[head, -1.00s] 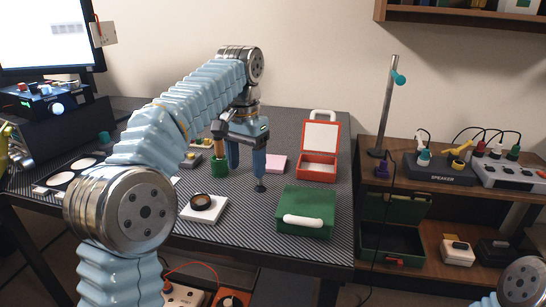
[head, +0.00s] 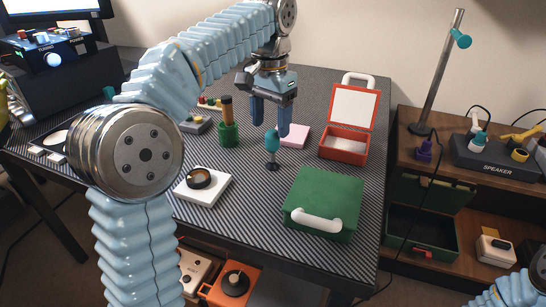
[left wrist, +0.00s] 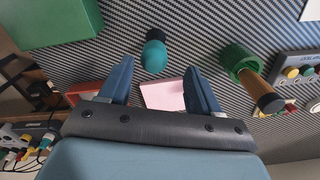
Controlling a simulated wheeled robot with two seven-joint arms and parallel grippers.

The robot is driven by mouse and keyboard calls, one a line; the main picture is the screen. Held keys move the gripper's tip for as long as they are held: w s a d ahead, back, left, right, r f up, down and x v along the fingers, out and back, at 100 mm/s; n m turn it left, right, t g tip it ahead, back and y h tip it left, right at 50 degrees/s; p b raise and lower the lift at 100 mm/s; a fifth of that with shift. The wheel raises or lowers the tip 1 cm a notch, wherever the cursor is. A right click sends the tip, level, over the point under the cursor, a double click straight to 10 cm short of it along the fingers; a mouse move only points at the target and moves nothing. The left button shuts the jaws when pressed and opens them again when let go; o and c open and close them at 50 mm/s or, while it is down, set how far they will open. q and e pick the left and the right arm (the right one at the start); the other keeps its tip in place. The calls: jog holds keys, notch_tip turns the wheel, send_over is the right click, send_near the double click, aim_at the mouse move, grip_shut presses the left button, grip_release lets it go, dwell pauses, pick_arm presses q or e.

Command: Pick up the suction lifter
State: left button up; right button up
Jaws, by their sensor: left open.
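The suction lifter (head: 272,147) stands upright on the dark striped table, with a teal handle and a small dark foot. It also shows in the left wrist view (left wrist: 154,52), just beyond the fingertips. My left gripper (head: 271,128) is open and points down above and behind the lifter; its blue fingers (left wrist: 159,72) are apart with nothing held between them. Whether a finger touches the lifter's top I cannot tell. My right gripper is not in view; only a piece of my right arm shows at the lower right.
A green cup with a brown-handled tool (head: 228,132) stands left of the lifter. A white block with a dark ring (head: 203,186) and a green case (head: 325,198) lie in front. A pink pad (head: 296,136) and an open red box (head: 345,144) are behind and right.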

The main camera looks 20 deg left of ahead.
aim_at(272, 131)
pick_arm(q)
jog(key=f, duration=0.1)
jog(key=f+b, duration=0.1)
jog(key=f, duration=0.2)
jog(key=shift+s+d+f, duration=0.3)
jog(key=shift+d+f, duration=0.05)
jog(key=shift+f, duration=0.4)
jog(key=c, duration=1.1)
jog(key=shift+o, duration=0.2)
jog(key=shift+r, duration=0.2)
